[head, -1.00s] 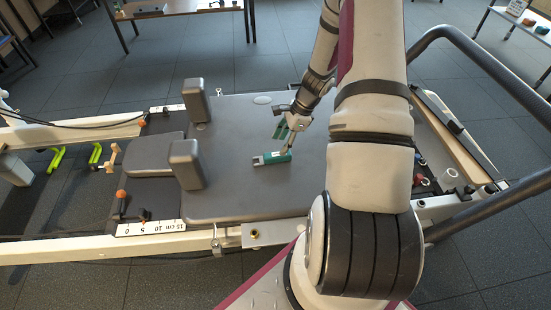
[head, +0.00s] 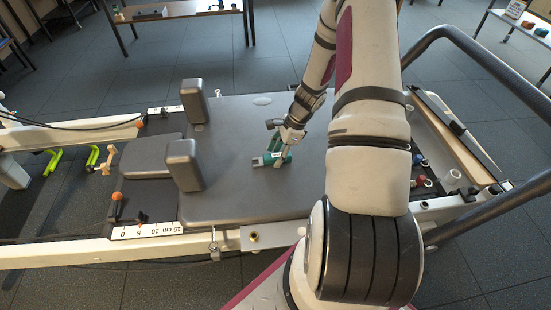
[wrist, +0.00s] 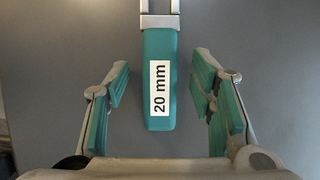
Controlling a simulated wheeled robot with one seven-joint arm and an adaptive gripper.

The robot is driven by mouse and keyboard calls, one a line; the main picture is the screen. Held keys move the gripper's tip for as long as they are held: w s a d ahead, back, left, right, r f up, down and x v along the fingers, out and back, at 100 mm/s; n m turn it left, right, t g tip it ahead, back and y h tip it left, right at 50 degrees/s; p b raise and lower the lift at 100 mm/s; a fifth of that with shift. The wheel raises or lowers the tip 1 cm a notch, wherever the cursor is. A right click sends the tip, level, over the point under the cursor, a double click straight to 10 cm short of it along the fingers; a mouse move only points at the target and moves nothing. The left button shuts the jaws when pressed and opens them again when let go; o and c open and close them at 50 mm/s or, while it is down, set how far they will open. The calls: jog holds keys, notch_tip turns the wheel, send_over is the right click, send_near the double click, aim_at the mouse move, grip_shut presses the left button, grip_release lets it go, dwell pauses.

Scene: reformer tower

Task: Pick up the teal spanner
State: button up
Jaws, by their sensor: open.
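The teal spanner (wrist: 160,52) lies on the grey padded carriage (head: 235,120). In the wrist view its teal handle carries a white "20 mm" label and its metal part runs off the top edge. In the head view the spanner (head: 257,161) is partly hidden by my gripper (head: 275,155). In the wrist view my gripper (wrist: 160,90) is open, with one teal-padded finger on each side of the handle and a gap on both sides. No finger touches the handle in that view.
Two grey shoulder blocks (head: 185,165) stand up on the carriage left of my gripper. A dark curved rail (head: 480,60) runs along the right. Small parts (head: 452,178) sit in a tray at right. The carriage around the spanner is clear.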

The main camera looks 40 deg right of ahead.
jog(key=shift+f, duration=0.2)
grip_shut()
dwell(0.3)
jog(key=shift+r, duration=0.1)
